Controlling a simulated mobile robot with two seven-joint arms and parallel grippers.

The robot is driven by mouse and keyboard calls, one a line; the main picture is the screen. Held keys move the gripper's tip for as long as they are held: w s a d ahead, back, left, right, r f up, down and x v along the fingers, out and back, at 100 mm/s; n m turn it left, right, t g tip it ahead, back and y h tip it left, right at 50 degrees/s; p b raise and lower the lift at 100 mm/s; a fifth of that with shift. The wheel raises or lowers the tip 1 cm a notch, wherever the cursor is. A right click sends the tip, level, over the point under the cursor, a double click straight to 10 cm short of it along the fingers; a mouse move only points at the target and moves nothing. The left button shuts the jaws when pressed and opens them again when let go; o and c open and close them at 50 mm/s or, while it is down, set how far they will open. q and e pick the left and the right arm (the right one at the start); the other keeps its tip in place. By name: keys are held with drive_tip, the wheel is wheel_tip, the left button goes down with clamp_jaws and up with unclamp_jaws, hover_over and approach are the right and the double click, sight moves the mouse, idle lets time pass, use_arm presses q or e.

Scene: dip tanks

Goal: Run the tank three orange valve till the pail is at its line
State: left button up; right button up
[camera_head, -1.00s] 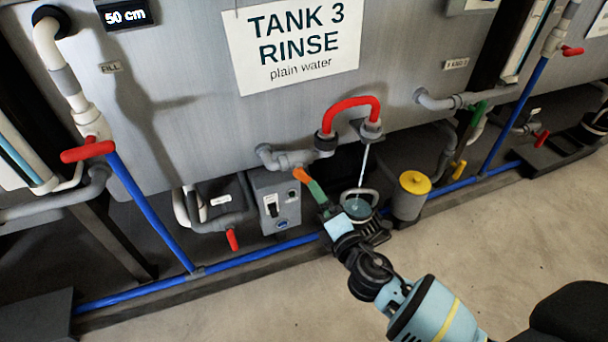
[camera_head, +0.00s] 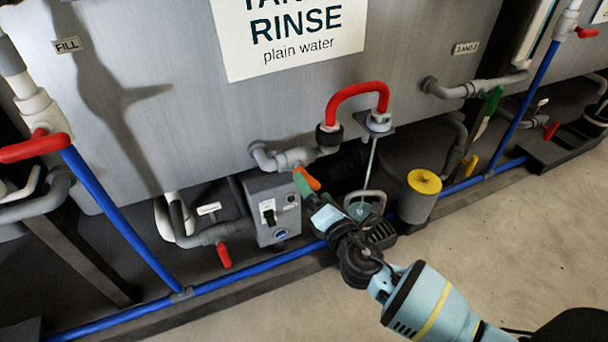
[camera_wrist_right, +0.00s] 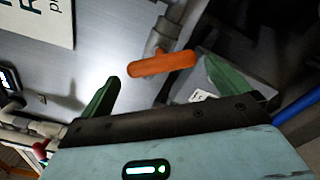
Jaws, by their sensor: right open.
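The orange valve handle (camera_head: 312,179) is by the grey pipe at the foot of the tank 3 wall. In the right wrist view the handle (camera_wrist_right: 162,64) lies across the gap between the green fingers, just ahead of them. My right gripper (camera_head: 305,192) is open, with nothing held. What looks like the pail (camera_head: 362,207) is under the red hose, mostly hidden by my right wrist. Its line and water level cannot be made out. A thin pale rod or stream runs down to it. My left gripper is out of view.
A grey control box (camera_head: 272,212) stands close left of the gripper. A yellow-topped canister (camera_head: 423,183) stands to the right. The red hose (camera_head: 357,92) arches above, and a blue pipe (camera_head: 235,278) runs low along the floor. The floor in front is clear.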

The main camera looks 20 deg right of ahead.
sight(310, 183)
drive_tip(key=w+b, duration=0.1)
drive_tip(key=w, duration=0.4)
drive_tip(key=shift+a+f, duration=0.1)
drive_tip(key=shift+f, duration=0.05)
drive_tip(key=shift+w+b, duration=0.4)
drive_tip(key=shift+w, duration=0.45)
drive_tip(key=c, duration=0.7)
